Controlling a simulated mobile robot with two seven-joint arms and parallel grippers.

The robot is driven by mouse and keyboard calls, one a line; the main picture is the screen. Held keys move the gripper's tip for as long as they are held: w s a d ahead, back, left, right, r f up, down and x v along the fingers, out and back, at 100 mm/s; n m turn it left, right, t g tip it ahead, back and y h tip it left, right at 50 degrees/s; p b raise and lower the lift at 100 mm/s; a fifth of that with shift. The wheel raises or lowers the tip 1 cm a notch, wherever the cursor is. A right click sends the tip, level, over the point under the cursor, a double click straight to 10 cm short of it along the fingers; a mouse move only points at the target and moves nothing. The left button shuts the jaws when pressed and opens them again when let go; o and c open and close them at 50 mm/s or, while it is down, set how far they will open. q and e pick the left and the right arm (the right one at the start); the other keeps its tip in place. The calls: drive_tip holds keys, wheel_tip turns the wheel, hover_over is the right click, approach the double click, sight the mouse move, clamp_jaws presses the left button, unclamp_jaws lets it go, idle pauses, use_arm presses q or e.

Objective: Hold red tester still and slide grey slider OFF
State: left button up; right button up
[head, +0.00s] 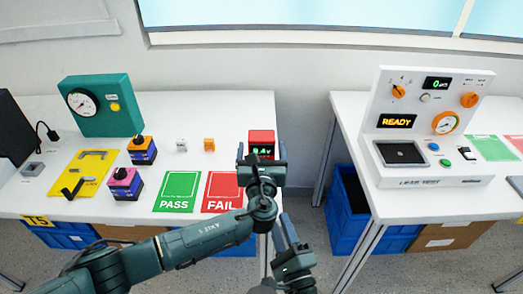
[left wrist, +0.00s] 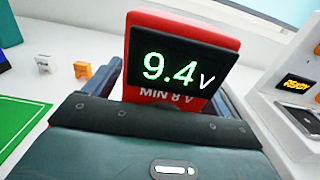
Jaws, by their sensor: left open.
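The red tester (head: 262,137) stands at the right end of the left table in the head view. Its lit display reads 9.4 V in the left wrist view (left wrist: 172,65), with "MIN 8 V" below. My left gripper (head: 262,160) is at the tester. In the left wrist view its open fingers lie either side of the red body; contact cannot be told. My right gripper (head: 293,262) is low in the head view, below and right of the tester, in front of the table edge; its jaw state is unclear. The grey slider cannot be made out.
Green PASS (head: 179,191) and red FAIL (head: 222,191) mats lie left of the tester. Small white (head: 181,145) and orange (head: 209,145) blocks stand behind them. A gap separates this table from the right table with the white test panel (head: 425,120).

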use_arm(q)
drive_tip(key=c, duration=1.3)
use_arm(e)
drive_tip(key=shift+o, duration=0.2)
drive_tip(key=s+a+f+n+t+h, duration=0.25)
drive_tip(key=n+h, duration=0.35)
drive_tip(key=n, duration=1.3)
drive_tip(key=x, duration=0.8)
drive_tip(key=a+x, duration=0.1)
drive_tip(key=x, duration=0.3)
drive_tip(key=shift+w+r, duration=0.1)
drive_tip(key=shift+w, duration=0.1)
